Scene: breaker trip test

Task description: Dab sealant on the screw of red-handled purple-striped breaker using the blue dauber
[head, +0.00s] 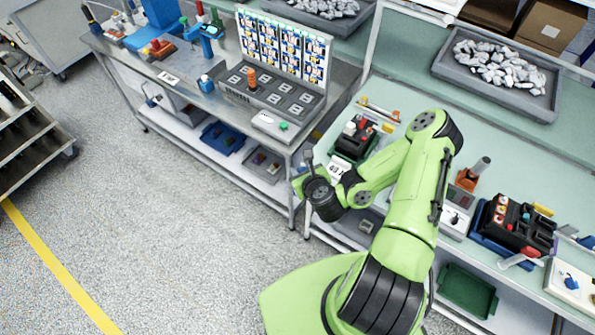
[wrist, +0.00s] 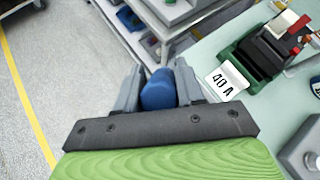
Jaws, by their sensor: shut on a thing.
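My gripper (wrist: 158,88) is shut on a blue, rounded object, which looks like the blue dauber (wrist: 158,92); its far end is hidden. In the head view my gripper (head: 308,162) hangs over the left end of the green-topped bench. I cannot make out a purple stripe or the screw. The dauber is apart from the breaker.
A blue tray (head: 476,232) with black units and coloured parts stands to the right on the bench. Beyond it, a white pad (head: 556,290) carries a blue item. A steel bench (head: 335,93) with a test panel stands at the left. The floor (head: 150,220) is open.

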